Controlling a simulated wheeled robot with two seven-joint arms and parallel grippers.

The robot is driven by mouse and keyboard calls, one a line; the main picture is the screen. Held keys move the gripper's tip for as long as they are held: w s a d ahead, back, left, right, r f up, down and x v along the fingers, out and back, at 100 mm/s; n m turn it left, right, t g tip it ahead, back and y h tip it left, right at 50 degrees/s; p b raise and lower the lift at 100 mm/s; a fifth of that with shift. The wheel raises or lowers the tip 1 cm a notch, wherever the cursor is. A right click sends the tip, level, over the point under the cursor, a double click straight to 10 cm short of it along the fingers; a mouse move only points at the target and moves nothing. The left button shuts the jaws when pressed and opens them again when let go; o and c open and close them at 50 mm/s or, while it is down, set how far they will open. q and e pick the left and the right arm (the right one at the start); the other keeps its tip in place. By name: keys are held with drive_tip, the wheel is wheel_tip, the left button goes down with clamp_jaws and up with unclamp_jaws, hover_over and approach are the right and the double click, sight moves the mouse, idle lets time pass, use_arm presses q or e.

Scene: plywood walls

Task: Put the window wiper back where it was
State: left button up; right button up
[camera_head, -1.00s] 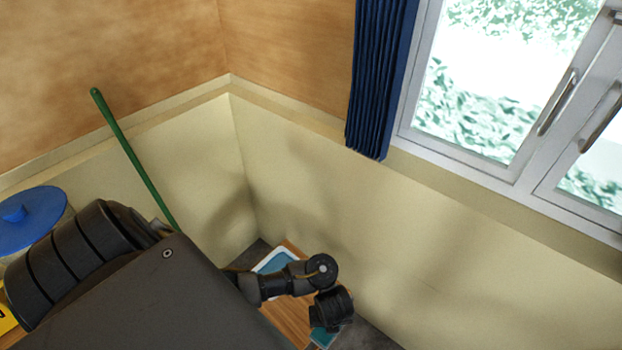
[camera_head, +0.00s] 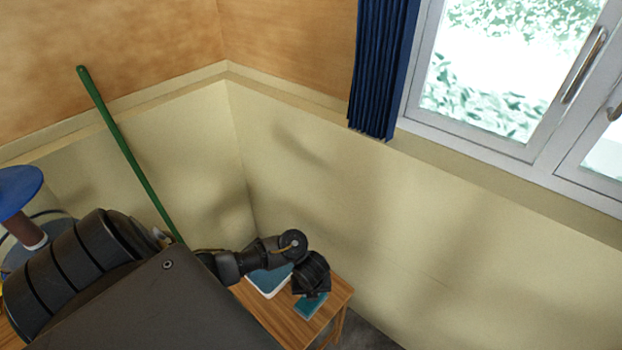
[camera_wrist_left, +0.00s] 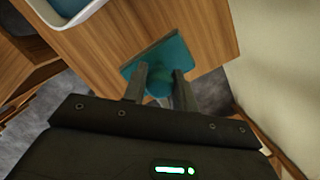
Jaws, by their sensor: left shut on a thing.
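The window wiper (camera_head: 311,305) shows as a teal piece below my left gripper (camera_head: 309,290), over the wooden table (camera_head: 275,318). In the left wrist view my left gripper (camera_wrist_left: 160,78) is shut on the wiper, with its flat teal head (camera_wrist_left: 168,52) beyond the fingertips, at the table's edge. I cannot tell whether the head touches the tabletop. Much of the handle is hidden between the fingers. My right gripper is not in view.
A white tray with a blue inside (camera_head: 268,283) lies on the table beside my left gripper. A green pole (camera_head: 128,152) leans at the left, near a blue round-topped object (camera_head: 16,190). The pale wall (camera_head: 400,240) and window (camera_head: 500,80) stand behind.

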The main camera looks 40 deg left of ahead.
sight(311, 304)
use_arm(q)
wheel_tip(311, 304, down, 2)
drive_tip(key=shift+f, duration=0.1)
drive_tip(key=shift+c, duration=0.3)
drive_tip(key=o, duration=0.9)
drive_tip(key=shift+o, duration=0.2)
drive_tip(key=shift+d, duration=0.1)
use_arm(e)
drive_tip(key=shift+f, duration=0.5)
use_arm(q)
drive_tip(key=shift+r, duration=0.35)
drive_tip(key=r+p, duration=0.2)
drive_tip(key=r, duration=0.1)
drive_tip(key=r+p, duration=0.2)
drive_tip(key=r, duration=0.1)
drive_tip(key=s+d+r+p, duration=0.1)
drive_tip(key=r+p, duration=0.2)
drive_tip(key=r, duration=0.1)
drive_tip(key=shift+s, duration=0.1)
drive_tip(key=shift+s+d+r+p, duration=0.1)
drive_tip(key=shift+r+p, duration=0.5)
drive_tip(key=shift+r, duration=0.05)
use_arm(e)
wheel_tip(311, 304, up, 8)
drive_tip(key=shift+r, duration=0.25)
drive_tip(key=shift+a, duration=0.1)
